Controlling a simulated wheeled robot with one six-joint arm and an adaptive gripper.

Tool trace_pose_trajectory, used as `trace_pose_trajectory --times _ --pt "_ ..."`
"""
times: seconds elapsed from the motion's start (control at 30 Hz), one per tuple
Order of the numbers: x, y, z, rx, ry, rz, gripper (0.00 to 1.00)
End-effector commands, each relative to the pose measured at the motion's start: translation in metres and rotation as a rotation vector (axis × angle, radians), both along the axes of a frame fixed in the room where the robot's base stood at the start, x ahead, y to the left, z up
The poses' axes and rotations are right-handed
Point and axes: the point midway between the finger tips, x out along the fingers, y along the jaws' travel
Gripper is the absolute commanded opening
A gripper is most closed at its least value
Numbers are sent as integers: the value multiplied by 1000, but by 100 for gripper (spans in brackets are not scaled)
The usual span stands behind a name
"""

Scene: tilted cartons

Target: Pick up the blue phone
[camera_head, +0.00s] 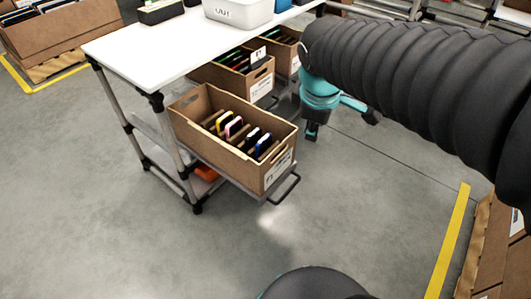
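The blue phone (264,143) stands on edge in the front tilted carton (192,133), at the right end of a short row of phones. Its lower part is hidden inside the carton. My gripper (312,131) hangs below the teal wrist, to the right of and behind this carton, apart from the phone. Its dark fingers are small and partly hidden, so I cannot tell whether they are open or shut. I see nothing held in it.
Yellow, pink and dark phones (234,127) share the front carton. A second carton (262,83) sits behind it under the white tabletop (150,45). A metal handle (286,190) sticks out in front. The floor ahead is clear; brown boxes (490,250) stand at the right edge.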

Motion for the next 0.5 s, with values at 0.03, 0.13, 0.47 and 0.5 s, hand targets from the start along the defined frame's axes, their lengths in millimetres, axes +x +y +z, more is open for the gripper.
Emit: trace_pose_trajectory --times 0.03,0.13,0.47,0.5 --pt "16 13 -7 -58 29 123 28" --pt "44 39 -18 -174 75 371 28" --pt "108 122 -63 -480 207 1046 28" --pt "111 128 -67 -501 217 1092 28"
